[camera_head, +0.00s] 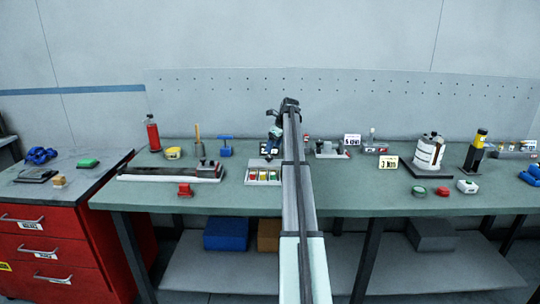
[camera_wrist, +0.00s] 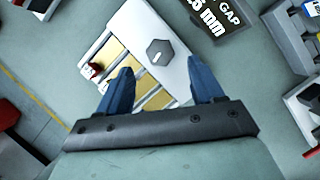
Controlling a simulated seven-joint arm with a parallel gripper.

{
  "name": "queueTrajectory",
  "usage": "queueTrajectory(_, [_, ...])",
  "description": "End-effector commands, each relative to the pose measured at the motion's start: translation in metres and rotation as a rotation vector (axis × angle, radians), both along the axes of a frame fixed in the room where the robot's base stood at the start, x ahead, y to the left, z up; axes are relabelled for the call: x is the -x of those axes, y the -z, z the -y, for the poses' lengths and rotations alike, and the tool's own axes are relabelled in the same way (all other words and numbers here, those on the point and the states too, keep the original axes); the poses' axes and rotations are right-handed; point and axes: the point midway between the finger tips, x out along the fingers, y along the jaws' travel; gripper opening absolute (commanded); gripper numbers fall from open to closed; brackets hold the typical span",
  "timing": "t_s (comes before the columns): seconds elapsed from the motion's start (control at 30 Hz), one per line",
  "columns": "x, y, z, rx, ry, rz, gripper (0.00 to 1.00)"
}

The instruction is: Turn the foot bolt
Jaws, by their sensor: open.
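The foot bolt (camera_wrist: 160,52) shows in the wrist view as a grey hex head with a light mark on it. It sits on the white plate of the label magazine (camera_wrist: 182,72). Beside that plate are yellow slots with thin white dividers. In the head view the magazine (camera_head: 263,183) is a small pale tray with coloured slots on the bench, and the bolt is too small to tell. My gripper (camera_wrist: 160,88) is open, its two blue fingers apart, with the bolt beyond the gap between their tips. In the head view my gripper (camera_head: 269,156) hangs over the magazine.
A dark "GAP" sign (camera_wrist: 218,15) stands close to the magazine. Metal parts (camera_wrist: 290,35) lie at the right of the wrist view. The front strip is mostly clear.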

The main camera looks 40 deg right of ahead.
Motion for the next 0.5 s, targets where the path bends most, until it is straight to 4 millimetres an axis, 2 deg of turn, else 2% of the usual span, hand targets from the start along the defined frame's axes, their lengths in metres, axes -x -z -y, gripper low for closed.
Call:
queueTrajectory(0.2, [-0.013, 0.032, -0.003, 0.0, -0.001, 0.0, 0.67])
queueTrajectory(0.5, [-0.02, 0.051, -0.004, 0.001, 0.0, 0.0, 0.67])
